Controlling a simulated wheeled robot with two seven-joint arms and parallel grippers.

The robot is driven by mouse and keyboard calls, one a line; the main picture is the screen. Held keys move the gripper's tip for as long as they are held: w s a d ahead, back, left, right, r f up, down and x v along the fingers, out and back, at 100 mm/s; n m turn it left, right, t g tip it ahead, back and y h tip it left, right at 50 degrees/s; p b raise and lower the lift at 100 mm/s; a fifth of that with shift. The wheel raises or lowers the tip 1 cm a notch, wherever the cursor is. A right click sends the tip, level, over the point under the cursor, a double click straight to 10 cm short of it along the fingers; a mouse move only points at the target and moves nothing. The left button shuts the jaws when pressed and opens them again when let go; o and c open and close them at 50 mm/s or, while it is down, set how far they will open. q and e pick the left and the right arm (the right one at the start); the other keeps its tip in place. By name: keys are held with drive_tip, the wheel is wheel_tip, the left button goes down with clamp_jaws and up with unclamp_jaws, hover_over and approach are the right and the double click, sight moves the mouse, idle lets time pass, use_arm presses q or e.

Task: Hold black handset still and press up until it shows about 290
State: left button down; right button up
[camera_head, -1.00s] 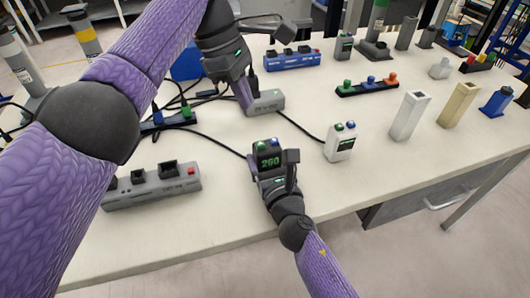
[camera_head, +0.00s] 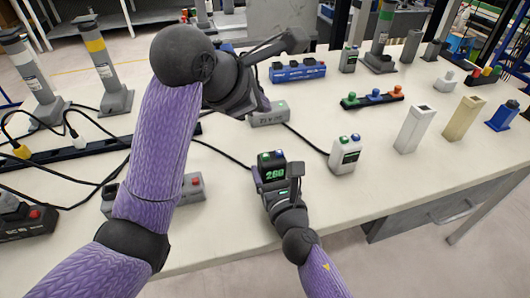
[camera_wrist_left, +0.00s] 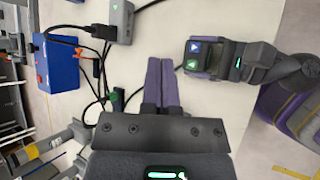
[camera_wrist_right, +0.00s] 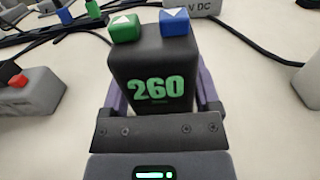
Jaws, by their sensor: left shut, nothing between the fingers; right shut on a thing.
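The black handset (camera_head: 271,172) stands upright near the front of the table, with 260 in green on its display. In the right wrist view the handset (camera_wrist_right: 150,60) has a green up button (camera_wrist_right: 125,27) and a blue down button (camera_wrist_right: 175,22) on top. My right gripper (camera_head: 284,186) is shut around its sides. My left gripper (camera_head: 262,104) is shut and empty, above the table behind the handset and clear of its buttons. In the left wrist view its fingertips (camera_wrist_left: 162,64) are left of the handset (camera_wrist_left: 205,57).
A grey power box (camera_head: 269,115) stands behind the handset. A white two-button handset (camera_head: 345,154) stands to its right. A grey strip with a red button (camera_head: 192,188) is partly hidden by my left arm. Cables cross the table. Bare table lies in front right.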

use_arm(q)
wheel_tip(320, 180, down, 8)
drive_tip(key=shift+f, duration=0.15)
idle(0.3)
drive_tip(key=shift+f, duration=0.1)
idle(1.8)
drive_tip(key=shift+f, duration=0.3)
drive_tip(key=shift+f, duration=0.5)
idle(0.6)
drive_tip(key=shift+r, duration=0.95)
drive_tip(key=shift+r, duration=2.5)
